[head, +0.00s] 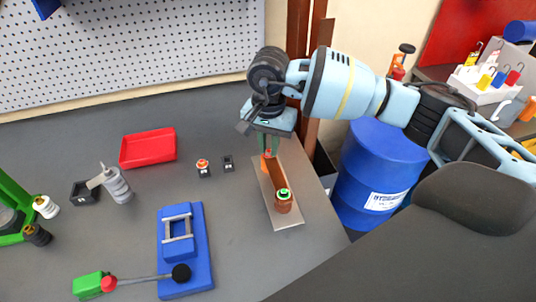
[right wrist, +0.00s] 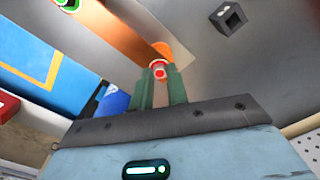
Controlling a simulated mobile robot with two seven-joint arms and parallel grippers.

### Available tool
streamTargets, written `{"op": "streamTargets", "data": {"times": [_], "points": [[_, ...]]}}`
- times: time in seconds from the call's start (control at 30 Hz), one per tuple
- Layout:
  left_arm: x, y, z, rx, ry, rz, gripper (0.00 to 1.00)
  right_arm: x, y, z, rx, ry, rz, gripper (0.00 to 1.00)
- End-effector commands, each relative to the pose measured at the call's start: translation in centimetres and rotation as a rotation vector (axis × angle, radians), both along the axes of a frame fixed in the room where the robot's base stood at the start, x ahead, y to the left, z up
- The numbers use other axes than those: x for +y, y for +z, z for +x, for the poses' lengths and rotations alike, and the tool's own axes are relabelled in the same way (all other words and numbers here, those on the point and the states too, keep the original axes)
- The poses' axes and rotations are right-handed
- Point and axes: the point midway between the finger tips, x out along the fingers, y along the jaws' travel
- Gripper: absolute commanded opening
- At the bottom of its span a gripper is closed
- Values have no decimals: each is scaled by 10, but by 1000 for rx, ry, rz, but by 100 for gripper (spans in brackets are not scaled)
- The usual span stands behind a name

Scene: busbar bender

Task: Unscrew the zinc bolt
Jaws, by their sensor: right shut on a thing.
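A copper-coloured busbar (head: 272,172) lies on a narrow grey plate (head: 288,222) on the bench. At its near end stands a brown round part with a green-ringed top (head: 283,194). At its far end my right gripper (head: 268,150) points down and is shut on a bolt. In the right wrist view the two green fingers of this gripper (right wrist: 160,88) close around the bolt, whose head shows a red ring (right wrist: 159,71). The bolt's lower part is hidden, and I cannot tell its metal. My left gripper is not in view.
A red tray (head: 148,147), a blue fixture with a lever (head: 185,268), a grey cylinder (head: 117,187) and small black blocks (head: 228,163) stand left of the plate. A blue barrel (head: 372,175) stands beyond the bench's right edge.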

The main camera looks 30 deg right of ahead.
Motion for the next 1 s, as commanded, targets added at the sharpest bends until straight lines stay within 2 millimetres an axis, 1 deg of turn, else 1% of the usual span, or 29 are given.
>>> {"op": "streamTargets", "data": {"times": [0.03, 0.1, 0.3, 0.4, 0.73, 0.87, 1.0], "points": [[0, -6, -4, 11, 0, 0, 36, 0, -3, 1, 1, 58, 1, 0], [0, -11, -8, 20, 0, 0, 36, 0, -4, 0, 1, 146, 0, 0], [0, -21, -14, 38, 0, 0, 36, 0, -3, 0, 1, 354, 1, 0], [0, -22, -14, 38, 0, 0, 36, 0, -1, 0, 1, 395, 1, 0], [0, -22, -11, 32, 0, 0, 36, 0, 0, 0, -1, 415, 1, 0], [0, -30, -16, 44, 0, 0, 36, 0, -3, 0, 0, 532, 1, 0], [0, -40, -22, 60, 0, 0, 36, 0, -3, 1, -1, 706, 1, 0]]}}
